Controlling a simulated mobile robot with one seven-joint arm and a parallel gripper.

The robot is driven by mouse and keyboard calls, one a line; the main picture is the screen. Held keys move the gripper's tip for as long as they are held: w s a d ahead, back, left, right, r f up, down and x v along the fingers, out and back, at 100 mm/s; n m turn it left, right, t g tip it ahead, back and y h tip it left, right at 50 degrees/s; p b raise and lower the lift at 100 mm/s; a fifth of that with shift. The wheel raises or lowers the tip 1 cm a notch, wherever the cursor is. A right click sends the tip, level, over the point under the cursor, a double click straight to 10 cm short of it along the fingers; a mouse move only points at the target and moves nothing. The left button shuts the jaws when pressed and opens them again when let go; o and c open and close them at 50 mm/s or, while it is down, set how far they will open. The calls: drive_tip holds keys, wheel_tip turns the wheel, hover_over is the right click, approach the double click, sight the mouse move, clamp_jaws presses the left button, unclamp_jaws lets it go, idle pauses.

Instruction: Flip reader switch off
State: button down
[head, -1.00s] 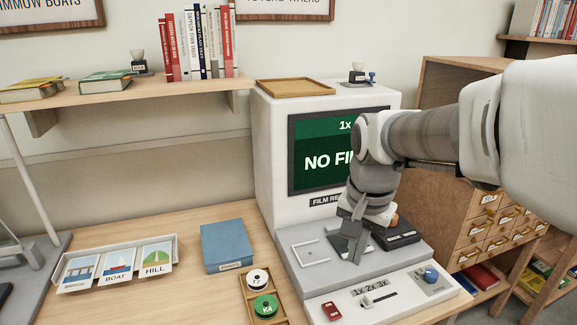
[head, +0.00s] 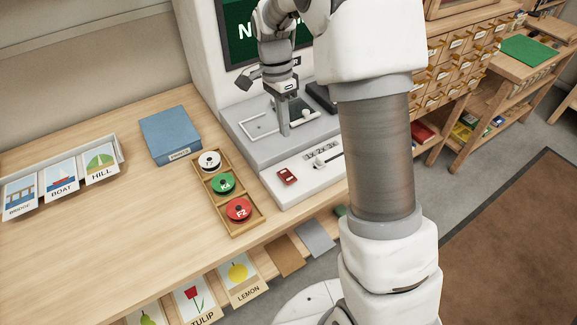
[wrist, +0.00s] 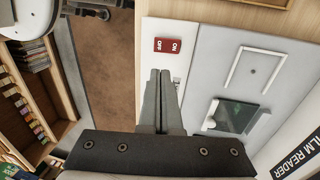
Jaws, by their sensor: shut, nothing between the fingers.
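The red reader switch (head: 287,176) sits at the left end of the film reader's white front panel (head: 307,170). In the wrist view the red switch (wrist: 167,45) shows ON and OFF lettering; which side is pressed I cannot tell. My gripper (head: 285,134) points down over the reader's grey deck, behind and apart from the switch. In the wrist view my gripper's fingers (wrist: 158,75) are together and empty, with the switch beyond their tips. The film reader's screen (head: 255,40) is green and partly hidden by my arm.
A wooden tray (head: 241,225) with several labelled spools stands left of the reader. A blue box (head: 169,134) and a picture-card rack (head: 118,150) lie farther left. On the reader deck are a white frame outline (wrist: 259,70) and a glass plate (wrist: 234,117).

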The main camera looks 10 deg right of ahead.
sight(290, 178)
idle(0.3)
drive_tip(key=f, duration=0.4)
drive_tip(key=s+f+b, duration=0.1)
drive_tip(key=f, duration=0.4)
drive_tip(key=s+f+b, duration=0.1)
drive_tip(key=f, duration=0.3)
drive_tip(key=shift+s+d+f, duration=0.15)
drive_tip(key=shift+d+f, duration=0.2)
drive_tip(key=shift+f, duration=0.1)
drive_tip(key=shift+s+d+f+t+b, duration=0.1)
drive_tip(key=shift+s+f+t+b, duration=0.1)
drive_tip(key=shift+f+t+b, duration=0.5)
drive_tip(key=shift+s+r, duration=0.1)
drive_tip(key=shift+r, duration=0.3)
